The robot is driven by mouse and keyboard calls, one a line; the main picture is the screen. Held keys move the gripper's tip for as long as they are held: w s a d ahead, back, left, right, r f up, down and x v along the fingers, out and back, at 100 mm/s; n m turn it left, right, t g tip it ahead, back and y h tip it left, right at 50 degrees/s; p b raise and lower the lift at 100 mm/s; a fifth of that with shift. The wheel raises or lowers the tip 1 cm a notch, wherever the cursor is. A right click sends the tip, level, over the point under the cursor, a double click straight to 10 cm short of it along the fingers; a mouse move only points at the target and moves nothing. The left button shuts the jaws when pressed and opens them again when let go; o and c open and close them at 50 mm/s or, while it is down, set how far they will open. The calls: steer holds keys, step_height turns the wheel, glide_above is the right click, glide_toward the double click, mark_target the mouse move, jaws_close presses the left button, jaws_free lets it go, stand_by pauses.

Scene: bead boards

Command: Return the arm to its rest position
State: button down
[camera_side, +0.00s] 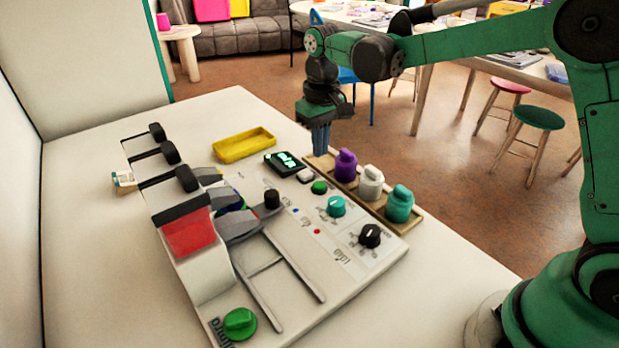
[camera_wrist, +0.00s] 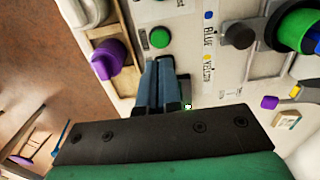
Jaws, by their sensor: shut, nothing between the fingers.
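My green arm reaches in from the right in the side view. My gripper (camera_side: 320,150) points down at the far end of the wooden tray (camera_side: 318,168), beside the purple bottle (camera_side: 346,166). Its two blue fingers are together with nothing between them. In the wrist view my gripper (camera_wrist: 160,65) also shows shut and empty, over the white bead board, with the purple bottle (camera_wrist: 107,60) to its left and the green button (camera_wrist: 159,37) just ahead of the fingertips.
White (camera_side: 371,183) and teal (camera_side: 399,204) bottles stand in the wooden tray. The board (camera_side: 345,275) carries knobs, a small display (camera_side: 284,162) and a red bin (camera_side: 187,233). A yellow tray (camera_side: 244,145) lies behind it. The space above the board is open.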

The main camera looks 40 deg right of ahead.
steer(key=shift+r, duration=0.1)
steer(key=shift+s+r, duration=0.3)
steer(key=s+d+r+t, duration=0.1)
steer(key=s+r+t, duration=0.1)
steer(key=s+t, duration=0.5)
steer(key=s, duration=0.6)
steer(key=shift+d+r, duration=0.4)
